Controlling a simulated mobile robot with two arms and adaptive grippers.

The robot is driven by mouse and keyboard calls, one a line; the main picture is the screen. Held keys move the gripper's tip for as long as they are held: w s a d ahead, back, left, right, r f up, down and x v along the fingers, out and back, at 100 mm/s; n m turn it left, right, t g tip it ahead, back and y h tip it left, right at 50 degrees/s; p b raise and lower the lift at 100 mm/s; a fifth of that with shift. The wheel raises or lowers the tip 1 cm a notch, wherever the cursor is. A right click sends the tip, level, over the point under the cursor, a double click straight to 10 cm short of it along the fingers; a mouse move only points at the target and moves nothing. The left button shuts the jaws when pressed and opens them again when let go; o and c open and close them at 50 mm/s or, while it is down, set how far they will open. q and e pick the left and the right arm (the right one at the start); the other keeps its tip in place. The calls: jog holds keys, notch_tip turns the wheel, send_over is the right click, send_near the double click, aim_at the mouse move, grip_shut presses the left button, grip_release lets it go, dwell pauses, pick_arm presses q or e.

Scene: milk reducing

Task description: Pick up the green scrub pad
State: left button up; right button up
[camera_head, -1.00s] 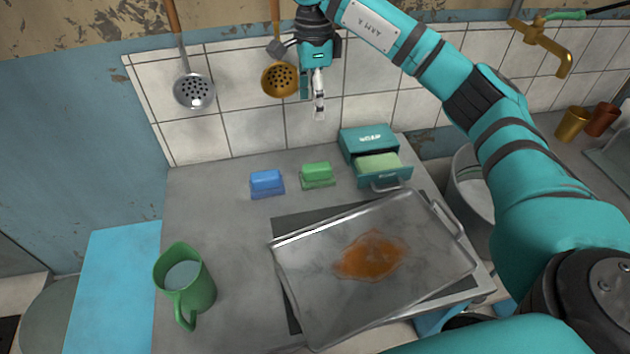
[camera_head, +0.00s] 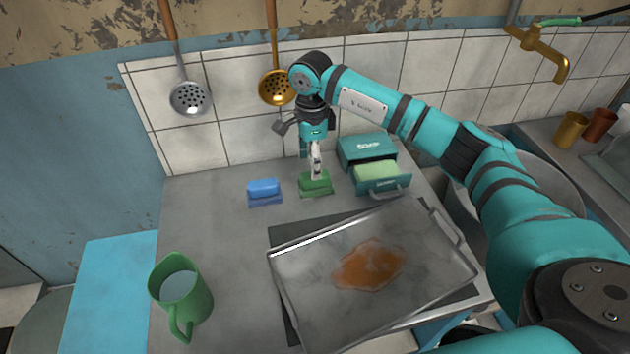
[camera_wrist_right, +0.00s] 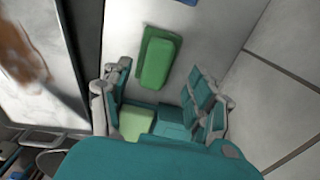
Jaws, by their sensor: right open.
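The green scrub pad (camera_head: 315,184) lies on the grey worktop at the back, between a blue pad and the soap box. It also shows in the right wrist view (camera_wrist_right: 159,62), ahead of the open fingers. My right gripper (camera_head: 316,174) points down just above the pad, and its fingertips overlap the pad in the head view. In the right wrist view the fingers (camera_wrist_right: 160,95) are spread wide with nothing between the tips. Whether they touch the pad cannot be told. My left gripper is not in view.
A blue pad (camera_head: 264,191) sits left of the green one. A teal soap box (camera_head: 368,149) with an open drawer stands close on the right. A metal tray (camera_head: 310,290) with an orange-brown spill lies in front. A green mug (camera_head: 186,300) stands at front left.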

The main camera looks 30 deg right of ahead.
jog(key=f, duration=0.3)
jog(key=f+p, duration=0.1)
jog(key=shift+s+d+f, duration=0.2)
jog(key=shift+s+d, duration=0.05)
jog(key=shift+s, duration=0.05)
jog(key=shift+f, duration=0.4)
jog(key=c, duration=1.2)
jog(key=shift+r, duration=0.15)
jog(key=shift+w+r, duration=0.1)
jog(key=shift+r, duration=0.5)
jog(key=shift+s+r+b, duration=0.15)
jog(key=shift+r+b, duration=0.1)
jog(key=shift+r, duration=0.25)
jog(key=shift+s+r+b, duration=0.15)
jog(key=shift+r+b, duration=0.05)
jog(key=shift+r, duration=0.3)
jog(key=s, duration=0.5)
jog(key=s+r+b, duration=0.1)
jog(key=s, duration=0.4)
jog(key=s+b, duration=0.1)
jog(key=s, duration=0.4)
jog(key=shift+s+a+r, duration=0.25)
jog(key=shift+a+r, duration=0.05)
jog(key=shift+a, duration=0.1)
